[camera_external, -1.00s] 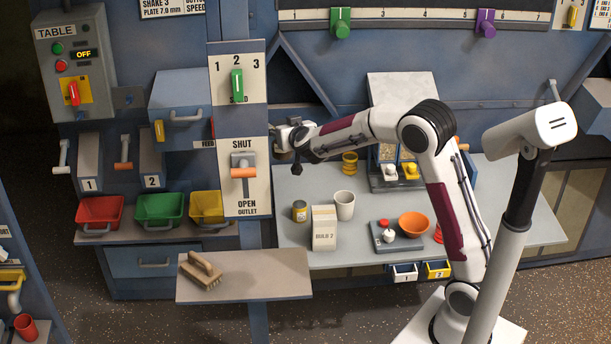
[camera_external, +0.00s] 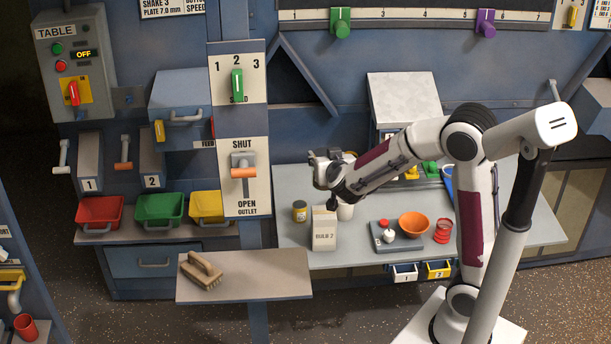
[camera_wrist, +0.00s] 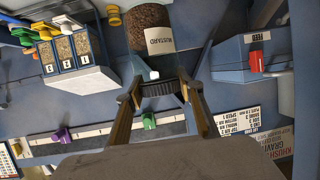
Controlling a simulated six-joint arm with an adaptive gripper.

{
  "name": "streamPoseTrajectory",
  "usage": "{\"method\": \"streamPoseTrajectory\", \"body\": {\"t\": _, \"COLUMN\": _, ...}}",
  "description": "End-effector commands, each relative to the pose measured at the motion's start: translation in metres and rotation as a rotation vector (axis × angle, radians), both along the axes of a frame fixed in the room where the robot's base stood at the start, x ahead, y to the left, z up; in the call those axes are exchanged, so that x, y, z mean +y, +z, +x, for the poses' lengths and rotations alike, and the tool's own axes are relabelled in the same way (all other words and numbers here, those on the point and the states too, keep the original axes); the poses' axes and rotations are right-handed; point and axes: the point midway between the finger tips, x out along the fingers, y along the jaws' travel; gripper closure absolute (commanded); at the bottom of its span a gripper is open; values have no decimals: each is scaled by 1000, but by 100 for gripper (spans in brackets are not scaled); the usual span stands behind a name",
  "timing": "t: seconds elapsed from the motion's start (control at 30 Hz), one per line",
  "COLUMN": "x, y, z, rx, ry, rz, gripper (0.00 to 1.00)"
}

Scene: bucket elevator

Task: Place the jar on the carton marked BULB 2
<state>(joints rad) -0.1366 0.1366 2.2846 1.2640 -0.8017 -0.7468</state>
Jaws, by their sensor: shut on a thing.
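My gripper (camera_external: 320,163) is in the middle of the external view, above the white carton marked BULB 2 (camera_external: 324,237), which stands upright on the grey table. In the wrist view my gripper (camera_wrist: 160,88) is shut on a jar (camera_wrist: 147,28). The jar appears to have a black ribbed lid between the fingers, clear glass, brown contents and a label reading MUSTARD. The wrist view is upside down. In the external view the jar is small and hard to make out beside the gripper. The carton is not seen in the wrist view.
A small yellow-labelled container (camera_external: 300,211) stands left of the carton. A white cup (camera_external: 345,211) stands close on its right, partly behind my arm. A brush (camera_external: 202,271) lies on the front-left shelf (camera_external: 262,277).

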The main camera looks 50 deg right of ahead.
Motion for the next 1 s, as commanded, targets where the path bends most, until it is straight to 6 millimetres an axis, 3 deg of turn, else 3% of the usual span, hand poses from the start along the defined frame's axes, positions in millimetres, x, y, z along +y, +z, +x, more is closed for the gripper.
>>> {"method": "streamPoseTrajectory", "body": {"t": 0.57, "x": -3, "y": -4, "z": -2, "rx": -1, "ry": -6, "rz": -2, "gripper": 93}}
{"method": "streamPoseTrajectory", "body": {"t": 1.0, "x": -4, "y": -52, "z": -2, "rx": 2, "ry": -5, "rz": -2, "gripper": 93}}
